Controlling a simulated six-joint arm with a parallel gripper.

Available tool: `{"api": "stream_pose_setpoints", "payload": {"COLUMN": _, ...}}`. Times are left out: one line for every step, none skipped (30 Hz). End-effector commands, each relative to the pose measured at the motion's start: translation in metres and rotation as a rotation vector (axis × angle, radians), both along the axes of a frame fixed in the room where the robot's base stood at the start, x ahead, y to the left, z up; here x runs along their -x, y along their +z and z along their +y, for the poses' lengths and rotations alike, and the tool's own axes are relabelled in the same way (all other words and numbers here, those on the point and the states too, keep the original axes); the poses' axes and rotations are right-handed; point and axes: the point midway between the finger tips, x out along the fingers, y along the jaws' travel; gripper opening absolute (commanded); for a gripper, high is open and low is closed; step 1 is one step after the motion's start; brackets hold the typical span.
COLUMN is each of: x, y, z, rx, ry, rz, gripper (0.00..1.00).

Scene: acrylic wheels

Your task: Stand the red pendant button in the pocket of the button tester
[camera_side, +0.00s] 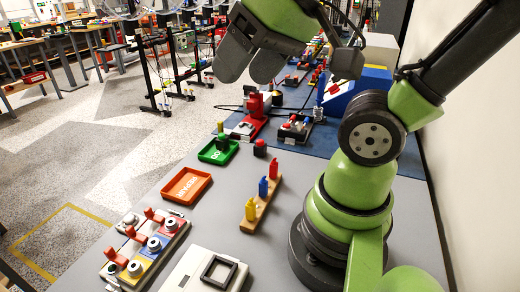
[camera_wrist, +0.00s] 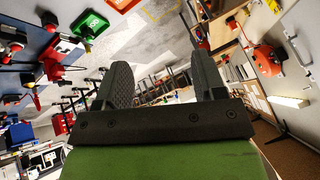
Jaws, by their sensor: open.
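A small dark block with a red part (camera_side: 260,148), which looks like the red pendant button, stands alone on the grey table right of the green tray. A white device with a raised black square frame (camera_side: 218,272) at the front edge looks like the button tester. Its frame appears empty, and its lower part is cut off. My gripper (camera_side: 250,66) is open and empty, raised high above the far part of the table, well away from both. In the wrist view its two dark fingers (camera_wrist: 163,85) stand wide apart with nothing between them.
A green tray (camera_side: 205,154) holds a dark item. A wooden rack (camera_side: 253,224) carries yellow, blue and red pegs. A panel with red levers (camera_side: 145,250) stands front left. A red machine (camera_side: 250,124) stands behind.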

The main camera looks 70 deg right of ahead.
Motion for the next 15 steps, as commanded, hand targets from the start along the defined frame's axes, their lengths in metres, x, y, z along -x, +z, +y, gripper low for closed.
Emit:
{"api": "stream_pose_setpoints", "payload": {"x": -0.012, "y": -0.001, "z": -0.009, "rx": 0.029, "ry": -0.005, "rz": 0.030, "gripper": 0.64}}
{"api": "stream_pose_setpoints", "payload": {"x": -0.019, "y": -0.002, "z": -0.015, "rx": 0.050, "ry": -0.004, "rz": 0.048, "gripper": 0.64}}
{"api": "stream_pose_setpoints", "payload": {"x": -0.031, "y": -0.004, "z": -0.025, "rx": 0.081, "ry": 0.002, "rz": 0.073, "gripper": 0.64}}
{"api": "stream_pose_setpoints", "payload": {"x": -0.039, "y": -0.006, "z": -0.033, "rx": 0.103, "ry": 0.007, "rz": 0.093, "gripper": 0.64}}
{"api": "stream_pose_setpoints", "payload": {"x": -0.047, "y": -0.009, "z": -0.042, "rx": 0.124, "ry": 0.013, "rz": 0.115, "gripper": 0.64}}
{"api": "stream_pose_setpoints", "payload": {"x": -0.058, "y": -0.014, "z": -0.054, "rx": 0.151, "ry": 0.023, "rz": 0.145, "gripper": 0.64}}
{"api": "stream_pose_setpoints", "payload": {"x": -0.065, "y": -0.018, "z": -0.064, "rx": 0.169, "ry": 0.030, "rz": 0.167, "gripper": 0.64}}
{"api": "stream_pose_setpoints", "payload": {"x": -0.072, "y": -0.023, "z": -0.074, "rx": 0.184, "ry": 0.040, "rz": 0.190, "gripper": 0.64}}
{"api": "stream_pose_setpoints", "payload": {"x": -0.080, "y": -0.031, "z": -0.089, "rx": 0.203, "ry": 0.052, "rz": 0.220, "gripper": 0.64}}
{"api": "stream_pose_setpoints", "payload": {"x": -0.086, "y": -0.037, "z": -0.100, "rx": 0.216, "ry": 0.062, "rz": 0.244, "gripper": 0.64}}
{"api": "stream_pose_setpoints", "payload": {"x": -0.091, "y": -0.044, "z": -0.111, "rx": 0.228, "ry": 0.074, "rz": 0.268, "gripper": 0.64}}
{"api": "stream_pose_setpoints", "payload": {"x": -0.097, "y": -0.054, "z": -0.127, "rx": 0.241, "ry": 0.089, "rz": 0.299, "gripper": 0.64}}
{"api": "stream_pose_setpoints", "payload": {"x": -0.100, "y": -0.063, "z": -0.139, "rx": 0.247, "ry": 0.102, "rz": 0.323, "gripper": 0.64}}
{"api": "stream_pose_setpoints", "payload": {"x": -0.103, "y": -0.072, "z": -0.151, "rx": 0.254, "ry": 0.115, "rz": 0.346, "gripper": 0.64}}
{"api": "stream_pose_setpoints", "payload": {"x": -0.105, "y": -0.085, "z": -0.167, "rx": 0.260, "ry": 0.135, "rz": 0.377, "gripper": 0.64}}
